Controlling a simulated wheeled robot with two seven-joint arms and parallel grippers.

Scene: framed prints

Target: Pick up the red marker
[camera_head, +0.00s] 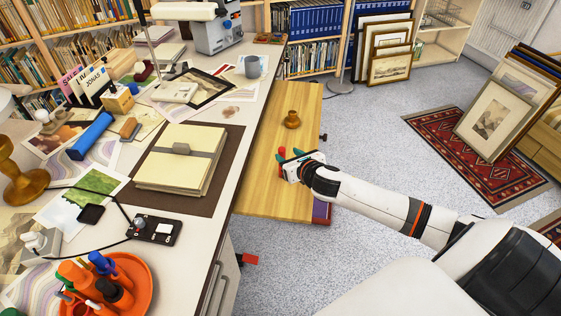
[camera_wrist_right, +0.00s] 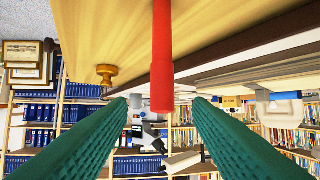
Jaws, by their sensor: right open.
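The red marker (camera_head: 282,151) is by the fingertips of my right gripper at the wooden side table, just right of the long desk. In the right wrist view the marker (camera_wrist_right: 162,55) appears upright in the picture, between the two green fingers and beyond their tips in part. My right gripper (camera_head: 288,154) is open, with a gap between each finger (camera_wrist_right: 165,100) and the marker. Its white body hides part of the tabletop. My left gripper is not in view.
Framed prints (camera_head: 492,118) lean at the right.

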